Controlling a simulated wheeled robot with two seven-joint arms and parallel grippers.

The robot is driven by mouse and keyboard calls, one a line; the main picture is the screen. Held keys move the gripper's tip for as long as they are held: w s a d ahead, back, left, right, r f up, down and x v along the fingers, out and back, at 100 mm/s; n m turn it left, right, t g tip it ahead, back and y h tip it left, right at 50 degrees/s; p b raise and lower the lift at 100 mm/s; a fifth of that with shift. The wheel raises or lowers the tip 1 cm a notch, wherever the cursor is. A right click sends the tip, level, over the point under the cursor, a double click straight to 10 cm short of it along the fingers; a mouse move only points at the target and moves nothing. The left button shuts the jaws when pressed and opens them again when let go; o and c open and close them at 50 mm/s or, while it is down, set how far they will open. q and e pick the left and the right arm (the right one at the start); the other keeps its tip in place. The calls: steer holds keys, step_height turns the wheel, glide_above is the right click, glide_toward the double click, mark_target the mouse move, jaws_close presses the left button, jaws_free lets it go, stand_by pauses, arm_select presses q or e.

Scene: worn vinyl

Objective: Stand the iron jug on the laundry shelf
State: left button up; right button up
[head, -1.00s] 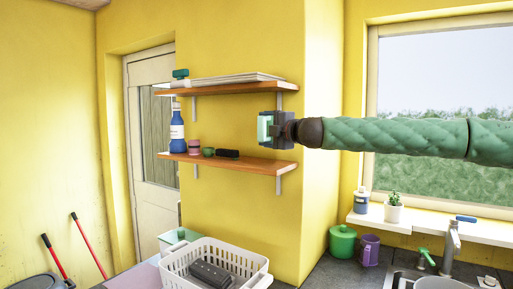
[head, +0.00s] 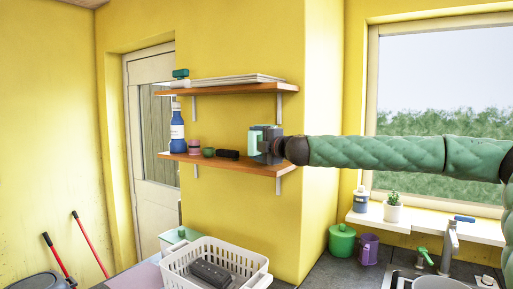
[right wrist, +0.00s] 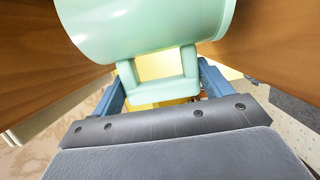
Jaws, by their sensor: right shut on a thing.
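The jug (head: 256,136) is pale mint green, and my right gripper (head: 266,145) is shut on it. In the right wrist view the jug's round body (right wrist: 145,25) fills the top, and its squared handle lies between my blue fingers (right wrist: 162,88). The jug looks upright at the right end of the laundry shelf's lower board (head: 225,162). My gripper partly hides it, and I cannot tell whether its base touches the board. My left gripper is not in view.
The lower board also holds a blue bottle (head: 177,133), a pink jar (head: 194,147), a small green item (head: 209,152) and a dark block (head: 228,154). The upper board (head: 225,88) is above the jug. A white basket (head: 215,262) stands below.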

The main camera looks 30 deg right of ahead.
steer(key=shift+w+f, duration=0.15)
steer(key=shift+f, duration=0.55)
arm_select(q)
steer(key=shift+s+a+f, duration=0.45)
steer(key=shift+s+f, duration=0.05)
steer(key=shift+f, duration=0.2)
arm_select(e)
steer(key=shift+f, duration=0.1)
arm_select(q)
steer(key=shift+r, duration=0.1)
arm_select(e)
steer(key=shift+f, duration=0.15)
steer(key=o, duration=1)
steer(key=shift+c, duration=0.2)
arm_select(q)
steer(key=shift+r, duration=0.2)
arm_select(e)
steer(key=shift+o, duration=0.6)
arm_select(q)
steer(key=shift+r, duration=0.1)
